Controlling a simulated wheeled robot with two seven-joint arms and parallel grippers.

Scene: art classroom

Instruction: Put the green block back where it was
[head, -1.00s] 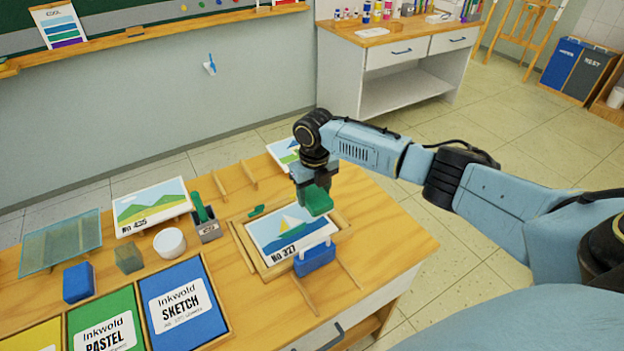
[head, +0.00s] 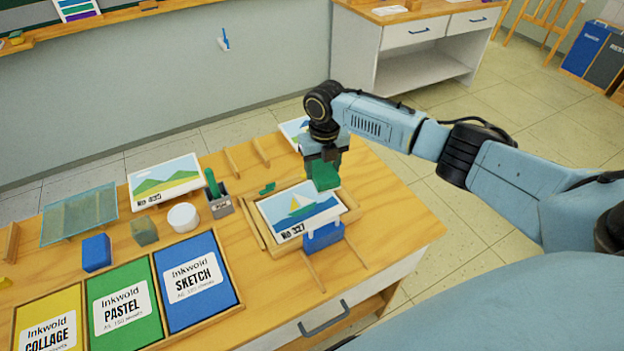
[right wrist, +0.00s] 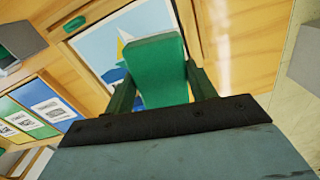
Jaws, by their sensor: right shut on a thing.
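My right gripper (head: 325,170) is shut on the green block (head: 326,178) and holds it above the right part of the sailing-boat picture marked No 327 (head: 285,218). In the right wrist view the green block (right wrist: 158,68) sits between the two fingers (right wrist: 160,92). The picture lies in a wooden tray (head: 262,243). A blue block with a pale handle-like part (head: 323,238) stands at the picture's front edge. My left gripper is not in view.
Left of the tray are a grey holder with a green item (head: 220,205), a white round tub (head: 183,218), a grey-green block (head: 145,232) and a blue block (head: 97,253). Paper pads (head: 195,277) fill the front left. The table's right end (head: 410,220) is clear.

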